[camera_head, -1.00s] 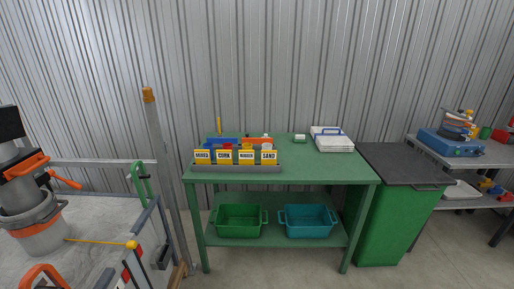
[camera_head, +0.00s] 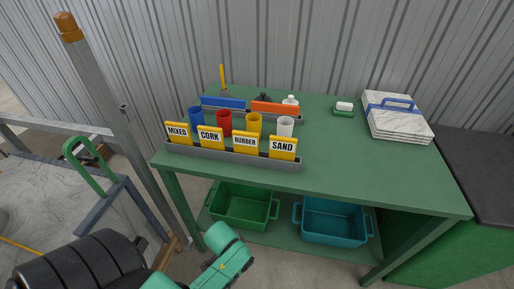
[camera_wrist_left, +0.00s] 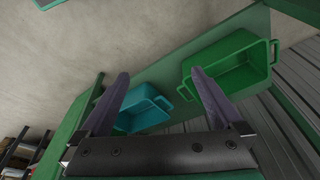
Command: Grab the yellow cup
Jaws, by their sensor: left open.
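The yellow cup (camera_head: 254,124) stands upright on the green table (camera_head: 370,165), behind the RUBBER sign. It is between a red cup (camera_head: 224,122) on its left and a white cup (camera_head: 285,127) on its right. A blue cup (camera_head: 196,117) is further left. My left arm is at the bottom of the head view, below the table front, and its fingers are not visible there. In the left wrist view my left gripper (camera_wrist_left: 161,95) is open and empty, with the lower-shelf bins beyond its fingers. My right gripper is not in view.
A grey rack with yellow signs (camera_head: 283,148) runs in front of the cups. Blue (camera_head: 222,103) and orange (camera_head: 275,109) bars stand behind them. A stack of white slabs (camera_head: 398,122) lies at right. Green (camera_head: 240,208) and teal (camera_head: 333,222) bins sit below. The table's front right is clear.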

